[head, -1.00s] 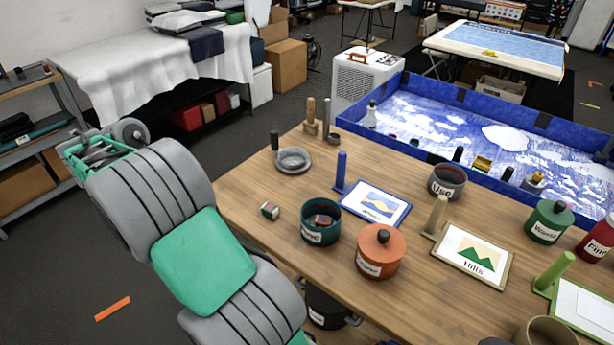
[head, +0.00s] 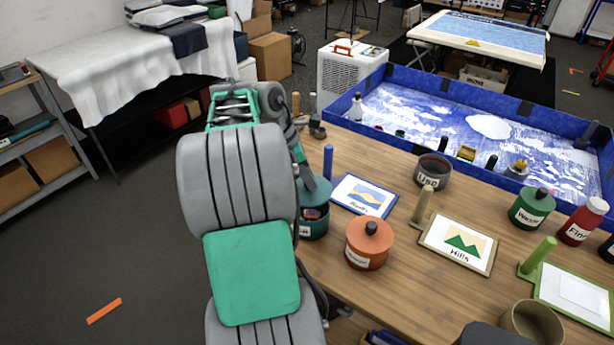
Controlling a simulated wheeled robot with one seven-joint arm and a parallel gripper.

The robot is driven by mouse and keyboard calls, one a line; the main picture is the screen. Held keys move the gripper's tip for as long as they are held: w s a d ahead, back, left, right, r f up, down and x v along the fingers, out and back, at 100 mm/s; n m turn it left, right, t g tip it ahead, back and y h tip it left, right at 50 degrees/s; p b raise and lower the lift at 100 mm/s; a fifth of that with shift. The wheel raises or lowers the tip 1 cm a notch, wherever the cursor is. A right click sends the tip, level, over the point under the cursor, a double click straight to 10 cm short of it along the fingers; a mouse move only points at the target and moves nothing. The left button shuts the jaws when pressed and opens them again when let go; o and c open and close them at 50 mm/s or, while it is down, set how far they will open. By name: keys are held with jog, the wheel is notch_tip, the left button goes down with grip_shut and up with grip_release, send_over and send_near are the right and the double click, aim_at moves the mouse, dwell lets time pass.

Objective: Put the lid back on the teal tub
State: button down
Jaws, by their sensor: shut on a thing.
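The teal tub (head: 314,230) stands on the table at the near left edge, partly hidden by my arm. A small red and blue item (head: 311,213) shows inside it, below the rim. A tilted dark teal disc, which looks like the lid (head: 317,193), is just above the tub's back rim. I cannot tell whether it touches the rim. My gripper (head: 304,173) is mostly hidden behind my arm and is shut on the lid; its fingertips are not clear.
The lidded orange pot (head: 369,246) stands close to the tub's right. A blue-framed picture card (head: 363,196) with an upright blue handle (head: 328,162) lies behind. The blue-walled tray (head: 400,140) fills the table's back. My arm covers the table's left end.

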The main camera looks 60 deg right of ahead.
aim_at(308, 191)
notch_tip(308, 191, down, 3)
jog(key=b, duration=0.4)
jog(key=shift+f, duration=0.2)
jog(key=shift+f+b, duration=0.35)
jog(key=shift+f, duration=0.65)
jog(key=shift+p, duration=1.15)
jog(key=shift+f+p, duration=0.2)
jog(key=shift+p, duration=0.9)
dwell(0.7)
jog(key=c, duration=1.1)
grip_release()
jog(key=shift+o, duration=0.4)
jog(key=o, duration=0.4)
